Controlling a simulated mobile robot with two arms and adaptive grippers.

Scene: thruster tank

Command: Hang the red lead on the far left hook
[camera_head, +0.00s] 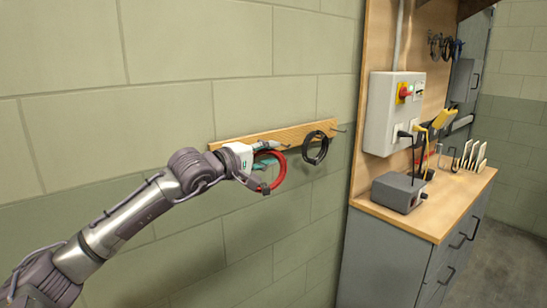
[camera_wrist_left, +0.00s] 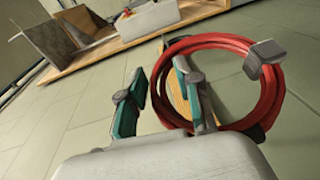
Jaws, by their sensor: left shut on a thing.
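The red lead (camera_head: 280,172) is a coiled loop at my left gripper (camera_head: 268,153), in front of the left half of a wooden hook board (camera_head: 300,132) on the wall. In the left wrist view, the red lead (camera_wrist_left: 277,95) fills the right side, with a grey plug (camera_wrist_left: 264,54) on it. The teal fingers of my left gripper (camera_wrist_left: 160,78) are shut on the lead, though the exact grip point is hard to see. A black lead (camera_head: 307,150) hangs toward the board's right end, where a hook (camera_head: 341,128) sticks out. My gripper covers the board's left part, so the far left hook cannot be made out.
A workbench with a wooden top (camera_head: 432,225) stands right of the board. It carries a grey box (camera_head: 398,192), and a white switch box (camera_head: 386,125) is mounted above. The wall left of the board is bare.

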